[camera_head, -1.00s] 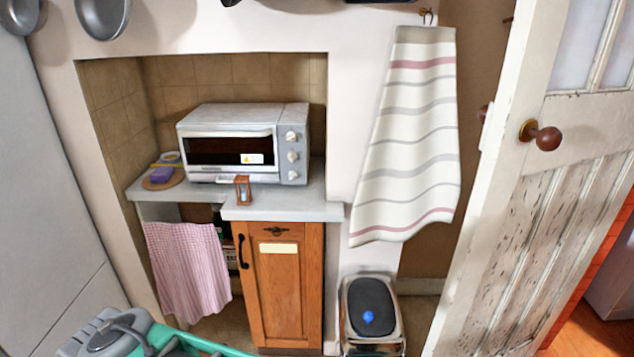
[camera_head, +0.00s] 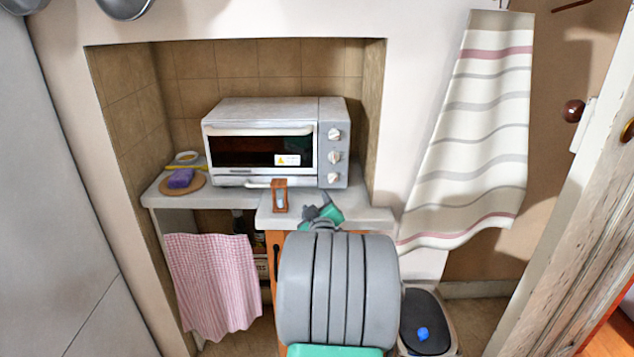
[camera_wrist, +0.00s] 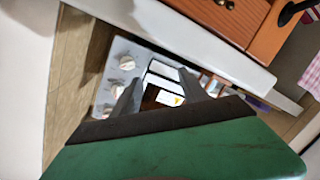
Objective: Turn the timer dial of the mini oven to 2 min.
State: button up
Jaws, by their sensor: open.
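The mini oven (camera_head: 262,113) is a silver-grey box with a dark glass door, standing on a counter in a tiled alcove. Its right-hand panel carries a top dial (camera_head: 334,134), a middle dial (camera_head: 334,156) and a bottom dial (camera_head: 334,178). Their markings are too small to read, so I cannot tell which is the timer or its setting. My gripper (camera_head: 318,208) is low in front of the counter edge, below the oven and apart from the dials. In the wrist view, my open gripper (camera_wrist: 160,75) frames the oven door, with a dial (camera_wrist: 127,62) left of the fingers.
A small brown hourglass (camera_head: 280,196) stands on the counter (camera_head: 372,214) near my gripper. A purple sponge (camera_head: 181,178) lies on a round board at left. A striped towel (camera_head: 478,130) hangs at right, above a pedal bin (camera_head: 425,315).

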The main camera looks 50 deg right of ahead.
aim_at(334, 181)
jog(key=s+d, duration=0.1)
jog(key=s+d+h, duration=0.1)
jog(key=d, duration=0.1)
jog(key=d+r+h, duration=0.1)
jog(key=d, duration=0.1)
jog(key=shift+s+d+m, duration=0.2)
jog(key=shift+s+m, duration=0.1)
jog(key=shift+s, duration=0.1)
jog(key=p+x, duration=0.1)
jog(key=x, duration=0.6)
jog(key=shift+w+d+r, duration=0.1)
jog(key=shift+w+r, duration=0.05)
jog(key=shift+w, duration=0.1)
grip_shut()
